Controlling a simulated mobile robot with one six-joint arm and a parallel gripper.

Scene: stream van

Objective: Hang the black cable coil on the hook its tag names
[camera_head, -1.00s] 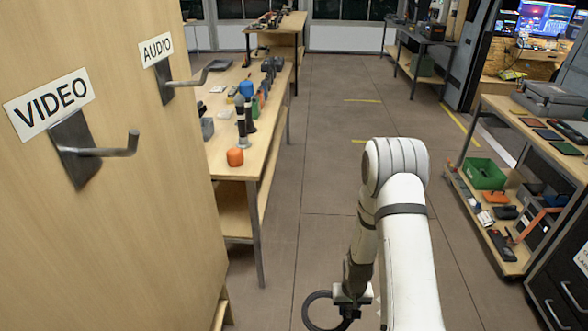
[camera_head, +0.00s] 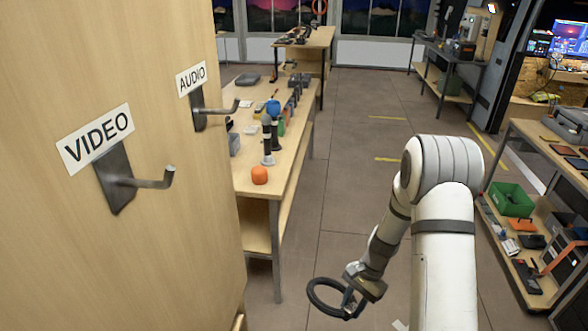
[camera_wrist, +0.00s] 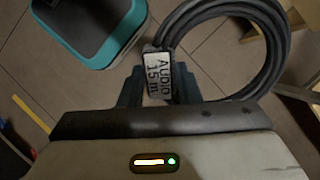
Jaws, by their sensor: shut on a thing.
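The black cable coil (camera_wrist: 277,50) hangs in my gripper (camera_wrist: 158,92), which is shut on it at its tag end. A white tag (camera_wrist: 159,75) on the coil reads "Audio 15 m". In the head view the coil (camera_head: 318,303) is held low over the floor, right of the wooden panel and apart from it. My gripper (camera_head: 352,303) is small there. The AUDIO hook (camera_head: 218,108) is on the panel under the AUDIO label (camera_head: 191,78), farther back. The VIDEO hook (camera_head: 150,181) is nearer, under the VIDEO label (camera_head: 97,138). Both hooks are empty.
A wooden workbench (camera_head: 253,190) with several tools and an orange object (camera_head: 259,175) stands behind the panel. A shelf with a green bin (camera_head: 511,199) is at the right. A teal-edged object (camera_wrist: 95,28) shows in the wrist view.

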